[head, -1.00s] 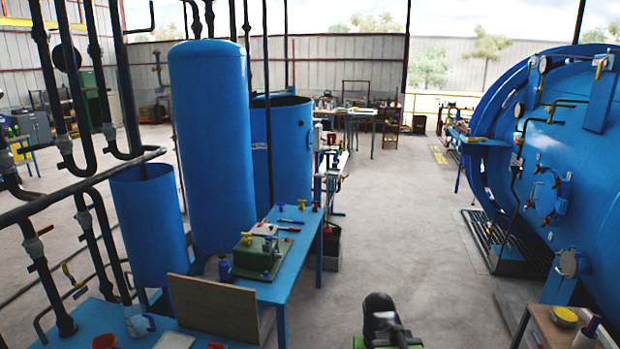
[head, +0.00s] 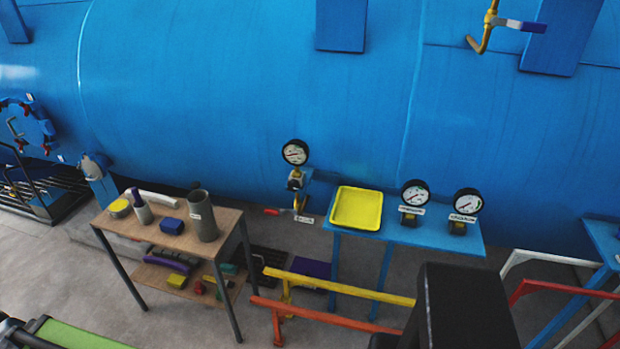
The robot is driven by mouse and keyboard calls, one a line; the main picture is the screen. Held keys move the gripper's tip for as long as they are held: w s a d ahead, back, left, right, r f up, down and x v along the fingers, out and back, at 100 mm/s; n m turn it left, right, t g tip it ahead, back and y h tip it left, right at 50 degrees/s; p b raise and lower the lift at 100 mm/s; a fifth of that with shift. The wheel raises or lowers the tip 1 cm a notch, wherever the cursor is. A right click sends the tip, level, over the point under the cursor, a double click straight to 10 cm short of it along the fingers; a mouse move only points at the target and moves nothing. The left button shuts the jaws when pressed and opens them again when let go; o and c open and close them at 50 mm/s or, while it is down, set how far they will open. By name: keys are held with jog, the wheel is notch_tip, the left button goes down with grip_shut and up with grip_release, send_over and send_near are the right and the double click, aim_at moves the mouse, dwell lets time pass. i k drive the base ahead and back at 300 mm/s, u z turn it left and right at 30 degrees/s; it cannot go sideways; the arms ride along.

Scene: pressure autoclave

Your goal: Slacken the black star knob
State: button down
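I cannot make out a black star knob in the head view. A dial gauge on a stem (head: 295,153) stands against the big blue autoclave (head: 250,90), with small fittings below it too small to tell apart. Two more dial gauges, one in the middle (head: 414,193) and one at the right (head: 466,202), stand on dark bases on a blue shelf (head: 345,227). My gripper does not show, so what it holds cannot be seen.
A wooden bench (head: 228,222) with a grey cylinder (head: 201,216), bottles and a blue box stands at left. A yellow tray (head: 357,208) lies on the shelf. Yellow (head: 340,288) and red (head: 335,319) rails cross in front. Bare floor shows at lower left.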

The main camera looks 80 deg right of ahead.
aim_at(293, 186)
jog(key=z, duration=0.5)
jog(key=k, duration=2.25)
jog(key=z, duration=1.1)
jog(key=i, duration=1)
